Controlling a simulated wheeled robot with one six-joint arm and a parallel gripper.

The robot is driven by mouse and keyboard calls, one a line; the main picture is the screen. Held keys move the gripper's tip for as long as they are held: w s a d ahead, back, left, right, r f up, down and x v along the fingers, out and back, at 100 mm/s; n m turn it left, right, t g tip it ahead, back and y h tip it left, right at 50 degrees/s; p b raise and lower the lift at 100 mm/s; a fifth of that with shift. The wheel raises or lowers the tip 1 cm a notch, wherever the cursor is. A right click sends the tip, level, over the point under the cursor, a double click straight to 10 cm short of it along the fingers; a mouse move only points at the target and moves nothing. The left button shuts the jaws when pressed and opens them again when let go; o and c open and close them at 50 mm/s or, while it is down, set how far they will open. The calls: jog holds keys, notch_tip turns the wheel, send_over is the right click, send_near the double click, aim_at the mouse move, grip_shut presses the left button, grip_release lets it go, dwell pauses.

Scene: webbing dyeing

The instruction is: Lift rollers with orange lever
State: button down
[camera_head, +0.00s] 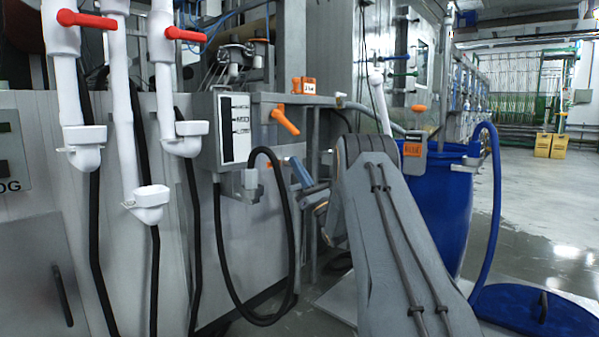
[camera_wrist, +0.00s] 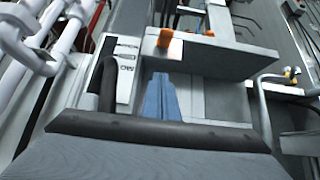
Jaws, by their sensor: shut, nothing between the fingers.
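The orange lever (camera_head: 285,120) is on the machine's side, right of a grey box with a white labelled panel (camera_head: 241,128). It slants down to the right. In the wrist view an orange part (camera_wrist: 164,39), apparently the lever, is ahead of my gripper, with the labelled panel (camera_wrist: 126,70) to its left. My gripper (camera_head: 298,166) is below the lever and apart from it. Its bluish fingers (camera_wrist: 158,77) are together and empty. Rollers are not clearly seen; a tan roll (camera_head: 262,27) shows at the machine's top.
A black hose (camera_head: 293,230) loops down in front of the machine, close to my gripper. White pipes with red handles (camera_head: 183,34) stand at left. A blue barrel (camera_head: 445,205) and its blue lid (camera_head: 535,311) are at right. Open floor (camera_head: 540,225) lies beyond.

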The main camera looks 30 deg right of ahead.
aim_at(285, 123)
notch_tip(285, 123, up, 8)
jog(key=w+b, duration=0.1)
jog(key=b, duration=0.1)
jog(key=shift+w+a+b, duration=0.3)
jog(key=shift+d, duration=0.1)
